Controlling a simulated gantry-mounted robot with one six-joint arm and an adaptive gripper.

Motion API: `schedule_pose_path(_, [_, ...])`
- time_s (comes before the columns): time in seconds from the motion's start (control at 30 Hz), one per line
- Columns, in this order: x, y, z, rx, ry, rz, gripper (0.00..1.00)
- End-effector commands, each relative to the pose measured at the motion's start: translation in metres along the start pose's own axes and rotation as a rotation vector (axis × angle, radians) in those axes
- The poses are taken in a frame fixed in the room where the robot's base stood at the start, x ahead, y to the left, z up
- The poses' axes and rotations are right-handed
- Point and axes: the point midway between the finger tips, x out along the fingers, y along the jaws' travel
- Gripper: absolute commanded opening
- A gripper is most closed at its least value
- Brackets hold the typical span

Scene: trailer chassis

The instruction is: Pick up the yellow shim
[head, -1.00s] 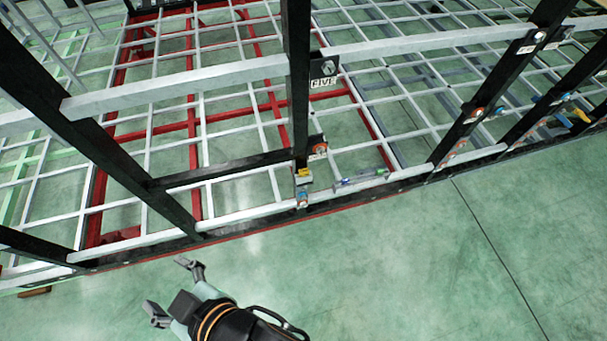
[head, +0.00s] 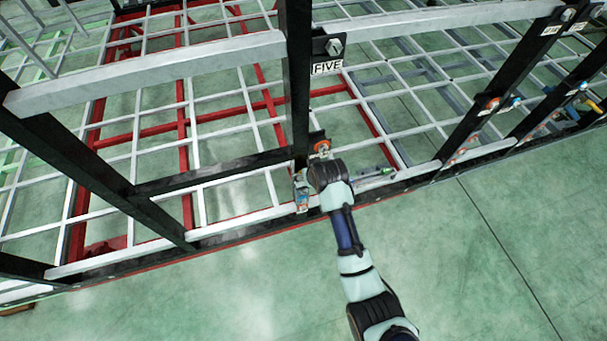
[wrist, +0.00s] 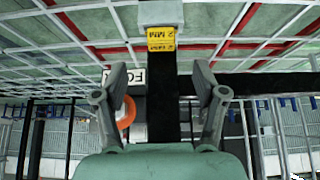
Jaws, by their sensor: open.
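The yellow shim (wrist: 161,38) shows in the wrist view, with black "2 MM" lettering on it. It lies against the black post, below a pale grey block at the top of the picture. My gripper (wrist: 160,77) is open and empty, with one finger on each side of the post in the picture. The shim appears beyond the fingertips, between their lines, and no contact shows. In the head view my gripper (head: 302,190) is at the foot of the middle black post, mostly hidden by my wrist. I cannot make out the shim there.
An orange round part (wrist: 126,112) is close to the left finger in the wrist view. Pale rails and a red frame (head: 184,130) lie behind. Open green floor (head: 460,270) is in front.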

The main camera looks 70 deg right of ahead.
Motion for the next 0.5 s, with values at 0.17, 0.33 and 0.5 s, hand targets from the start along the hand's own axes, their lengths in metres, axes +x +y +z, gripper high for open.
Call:
schedule_pose_path(0.17, [0.021,-0.001,0.0,-0.002,-0.001,-0.001,0.71])
schedule_pose_path(0.33, [0.027,-0.002,-0.001,-0.002,0.0,-0.001,0.71])
schedule_pose_path(0.5, [0.053,-0.001,-0.002,-0.003,-0.003,-0.001,0.71])
